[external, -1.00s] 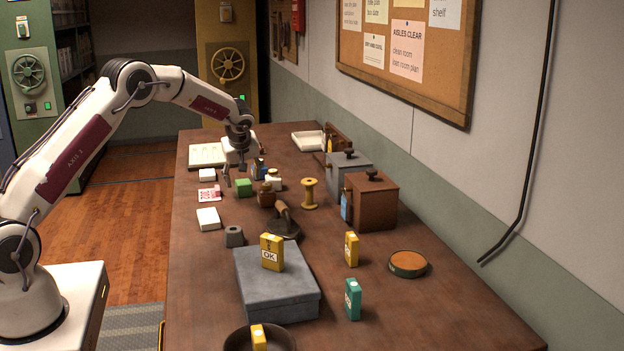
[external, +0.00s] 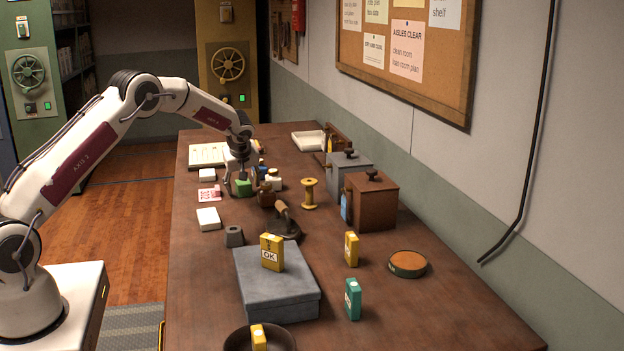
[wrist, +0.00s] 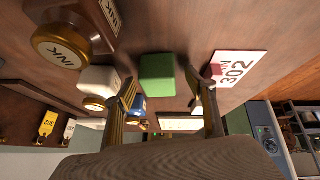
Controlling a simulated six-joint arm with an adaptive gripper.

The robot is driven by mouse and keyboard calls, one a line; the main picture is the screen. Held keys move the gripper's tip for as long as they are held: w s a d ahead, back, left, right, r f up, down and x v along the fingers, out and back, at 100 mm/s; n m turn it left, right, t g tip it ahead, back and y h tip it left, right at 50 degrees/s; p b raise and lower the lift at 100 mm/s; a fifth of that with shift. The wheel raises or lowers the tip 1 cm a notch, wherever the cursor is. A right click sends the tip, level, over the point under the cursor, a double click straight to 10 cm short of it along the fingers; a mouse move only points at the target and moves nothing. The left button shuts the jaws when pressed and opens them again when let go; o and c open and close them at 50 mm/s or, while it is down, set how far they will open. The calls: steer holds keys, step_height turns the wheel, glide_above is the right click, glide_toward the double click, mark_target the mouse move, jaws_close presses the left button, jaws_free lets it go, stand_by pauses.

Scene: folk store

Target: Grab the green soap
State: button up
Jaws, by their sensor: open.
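The green soap (external: 243,188) is a small green block on the wooden table, toward its far left part. In the wrist view the green soap (wrist: 158,79) lies ahead of and between the two fingers. My gripper (external: 242,186) is open and low over the soap, with its fingers around the block's sides. In the wrist view my gripper (wrist: 165,92) has its fingers spread wide with nothing held. I cannot tell whether either finger touches the soap.
An ink bottle (wrist: 75,40) and a white-bodied jar (wrist: 98,82) stand close on one side of the soap. A card marked 302 (wrist: 238,70) lies flat on the other side. A wooden spool (external: 309,194) and a flat iron (external: 284,224) stand nearer the camera.

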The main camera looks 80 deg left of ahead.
mark_target(243, 182)
steer(key=c, duration=1.4)
steer(key=shift+o, duration=0.2)
steer(key=shift+r, duration=0.1)
steer(key=shift+r, duration=4.95)
